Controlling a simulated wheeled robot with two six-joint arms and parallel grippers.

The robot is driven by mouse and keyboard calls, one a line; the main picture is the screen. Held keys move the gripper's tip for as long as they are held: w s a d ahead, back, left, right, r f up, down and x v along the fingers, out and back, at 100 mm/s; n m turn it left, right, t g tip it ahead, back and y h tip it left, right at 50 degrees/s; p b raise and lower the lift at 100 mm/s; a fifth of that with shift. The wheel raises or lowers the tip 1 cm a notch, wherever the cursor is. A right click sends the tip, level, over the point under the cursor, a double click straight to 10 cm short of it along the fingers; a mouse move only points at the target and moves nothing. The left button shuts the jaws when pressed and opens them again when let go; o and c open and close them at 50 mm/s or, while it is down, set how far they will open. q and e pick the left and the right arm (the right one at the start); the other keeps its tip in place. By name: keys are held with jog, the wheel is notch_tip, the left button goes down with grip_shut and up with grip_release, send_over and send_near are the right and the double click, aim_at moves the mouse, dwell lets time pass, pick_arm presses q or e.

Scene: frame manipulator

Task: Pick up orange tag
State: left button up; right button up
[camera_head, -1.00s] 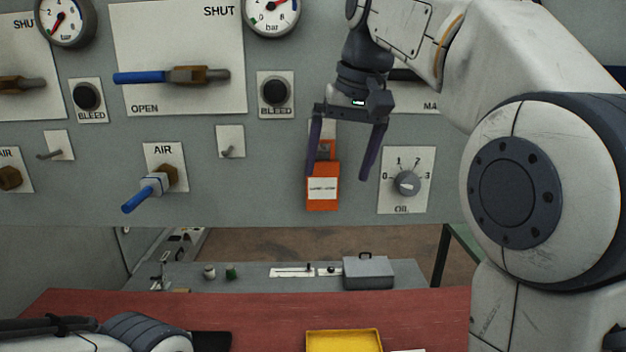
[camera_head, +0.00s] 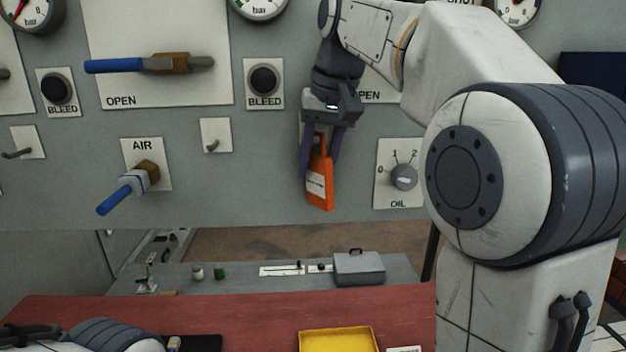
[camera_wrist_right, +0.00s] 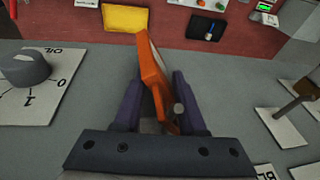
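The orange tag (camera_head: 319,182) with a white label is at the front of the grey panel, left of the OIL dial. It hangs tilted and turned partly sideways. My right gripper (camera_head: 318,165) reaches down from above, its two dark fingers closed in on either side of the tag. In the right wrist view the tag (camera_wrist_right: 154,80) stands nearly edge-on and slanted between the fingers, with a small peg (camera_wrist_right: 179,109) beside it. Whether the tag is still on the peg is hidden. My left arm shows at the lower left, but its gripper is out of view.
The OIL dial (camera_head: 404,177) sits close right of the tag. A small lever (camera_head: 211,145) and the blue AIR handle (camera_head: 122,194) stick out to the left.

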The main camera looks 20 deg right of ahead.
aim_at(326, 182)
grip_shut()
jog(key=shift+a, duration=0.1)
jog(key=shift+r, duration=0.1)
jog(key=shift+r, duration=0.5)
jog(key=s+a+b, duration=0.2)
jog(key=s+b, duration=0.2)
jog(key=s, duration=0.4)
jog(key=s+a+b, duration=0.3)
jog(key=s+b, duration=0.1)
jog(key=s, duration=0.5)
jog(key=shift+s+r+b, duration=0.15)
jog(key=shift+b, duration=0.25)
